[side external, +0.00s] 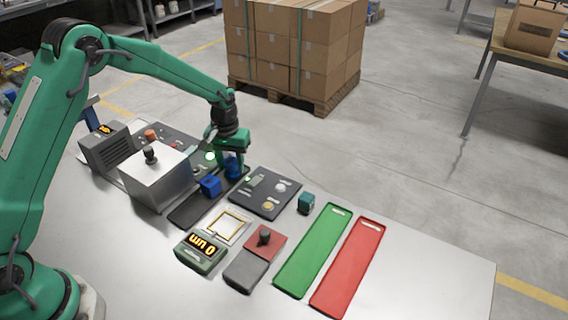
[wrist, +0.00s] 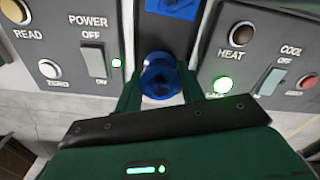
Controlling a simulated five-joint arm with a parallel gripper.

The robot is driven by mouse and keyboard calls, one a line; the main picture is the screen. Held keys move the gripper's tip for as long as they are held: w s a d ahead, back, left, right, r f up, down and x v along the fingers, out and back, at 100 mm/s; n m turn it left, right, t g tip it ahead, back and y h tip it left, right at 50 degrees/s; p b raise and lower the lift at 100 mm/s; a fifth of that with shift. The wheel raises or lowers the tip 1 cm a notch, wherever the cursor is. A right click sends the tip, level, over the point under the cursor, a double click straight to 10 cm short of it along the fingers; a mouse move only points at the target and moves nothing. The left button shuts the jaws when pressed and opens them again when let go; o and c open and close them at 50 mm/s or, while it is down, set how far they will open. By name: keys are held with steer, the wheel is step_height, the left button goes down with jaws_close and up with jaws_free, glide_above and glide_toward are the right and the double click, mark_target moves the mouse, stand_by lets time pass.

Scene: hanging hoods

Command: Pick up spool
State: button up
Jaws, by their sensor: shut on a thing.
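A blue spool (wrist: 158,76) sits between the two green fingers of my gripper (wrist: 162,92) in the wrist view, with its round end facing the camera. In the side external view my gripper (side external: 230,158) points down over the far end of a long black tray, shut on the spool (side external: 233,170). The fingers hide part of the spool. I cannot tell whether it touches the tray.
The black tray (side external: 190,211) also holds a blue block (side external: 210,185), close to my gripper. Control panels flank the tray, including one at right (side external: 266,192). A hooded grey box (side external: 155,180) stands at left. A teal cube (side external: 306,202), green tray (side external: 312,250) and red tray (side external: 348,268) lie right.

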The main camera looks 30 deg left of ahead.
mark_target(232, 163)
steer(key=shift+r, duration=0.2)
steer(key=shift+r, duration=0.6)
steer(key=r, duration=0.2)
steer(key=d+r, duration=0.1)
steer(key=shift+s+r, duration=0.1)
steer(key=shift+s, duration=0.15)
steer(key=s+d+r, duration=0.5)
steer(key=d+r, duration=0.1)
steer(key=d, duration=0.3)
steer(key=shift+s+r, duration=0.15)
steer(key=shift+s, duration=0.25)
steer(key=s+f, duration=0.3)
steer(key=s, duration=0.5)
steer(key=shift+s+d, duration=0.2)
steer(key=shift+s, duration=0.15)
steer(key=shift+f, duration=0.2)
steer(key=shift+f, duration=2.9)
